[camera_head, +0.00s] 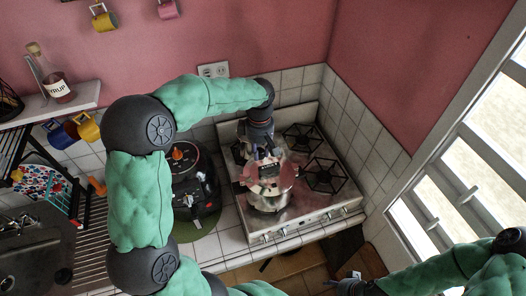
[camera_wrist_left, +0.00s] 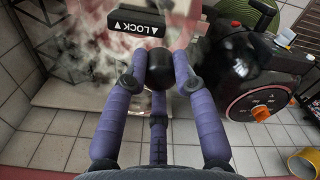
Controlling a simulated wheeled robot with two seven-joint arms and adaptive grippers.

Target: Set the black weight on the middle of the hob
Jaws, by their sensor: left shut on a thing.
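My left gripper (camera_head: 266,160) is over the hob (camera_head: 240,209), just above a shiny steel pot (camera_head: 268,203). In the left wrist view its fingers (camera_wrist_left: 160,80) close around a rounded black thing (camera_wrist_left: 160,66), which I take for the black weight. A shiny lid-like surface with pink reflections lies below the gripper, with a black block marked LOCK (camera_wrist_left: 146,23) on it. I cannot tell whether the black thing is apart from that surface. My right gripper (camera_head: 348,284) is low in the head view, far from the hob; its jaws are too small to read.
A black appliance (camera_head: 190,172) with an orange knob stands left of the hob, close to my left arm. Black burner grates (camera_head: 324,175) lie right of the pot. Tiled walls close in behind and right. A syrup bottle (camera_head: 58,88) is on the left shelf.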

